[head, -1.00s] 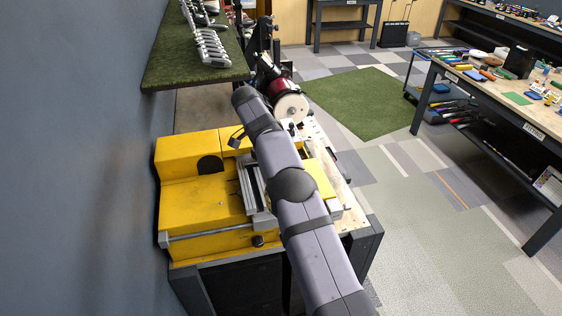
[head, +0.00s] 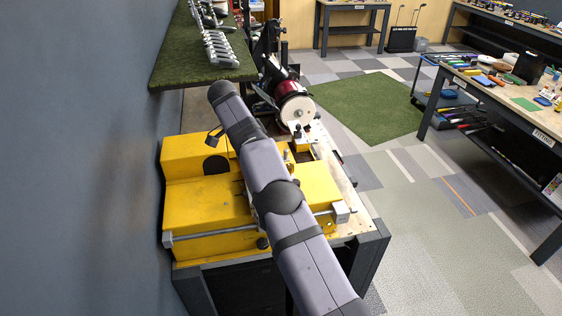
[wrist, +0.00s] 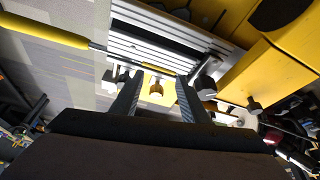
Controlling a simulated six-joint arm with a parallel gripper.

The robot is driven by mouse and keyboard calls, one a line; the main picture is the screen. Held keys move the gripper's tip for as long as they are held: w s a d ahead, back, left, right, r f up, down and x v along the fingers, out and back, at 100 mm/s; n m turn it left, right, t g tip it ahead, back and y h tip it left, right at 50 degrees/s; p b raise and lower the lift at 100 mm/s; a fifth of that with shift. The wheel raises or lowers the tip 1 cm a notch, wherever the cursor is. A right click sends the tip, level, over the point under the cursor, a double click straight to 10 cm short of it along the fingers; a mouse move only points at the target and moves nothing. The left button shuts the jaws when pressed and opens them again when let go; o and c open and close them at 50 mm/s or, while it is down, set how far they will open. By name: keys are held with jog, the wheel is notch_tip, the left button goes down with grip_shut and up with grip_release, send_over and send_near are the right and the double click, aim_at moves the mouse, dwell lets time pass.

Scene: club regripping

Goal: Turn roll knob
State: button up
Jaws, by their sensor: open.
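My gripper (wrist: 158,80) is open in the wrist view, its two dark ridged fingers apart. A small pale, brass-toned knob (wrist: 156,88) shows between the fingers, in front of a silver slotted rail (wrist: 165,50). I cannot tell whether either finger touches it. Several other knobs are near: a dark one (wrist: 253,105) at the right and a grey one (wrist: 207,86) just right of the right finger. I cannot tell from their looks which is the roll knob. In the head view my arm covers part of the yellow machine (head: 205,205), and the gripper's fingers are hidden.
A silver rod (head: 215,233) runs along the machine's front, with a dark knob (head: 262,243) below. A red motor with a pale disc (head: 297,110) stands behind. A green-topped shelf (head: 190,68) with club heads is at left.

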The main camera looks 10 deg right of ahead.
jog(key=a, duration=0.3)
jog(key=s+a, duration=0.1)
jog(key=a, duration=0.2)
jog(key=shift+s+p, duration=0.2)
jog(key=shift+p, duration=0.2)
jog(key=shift+d, duration=0.1)
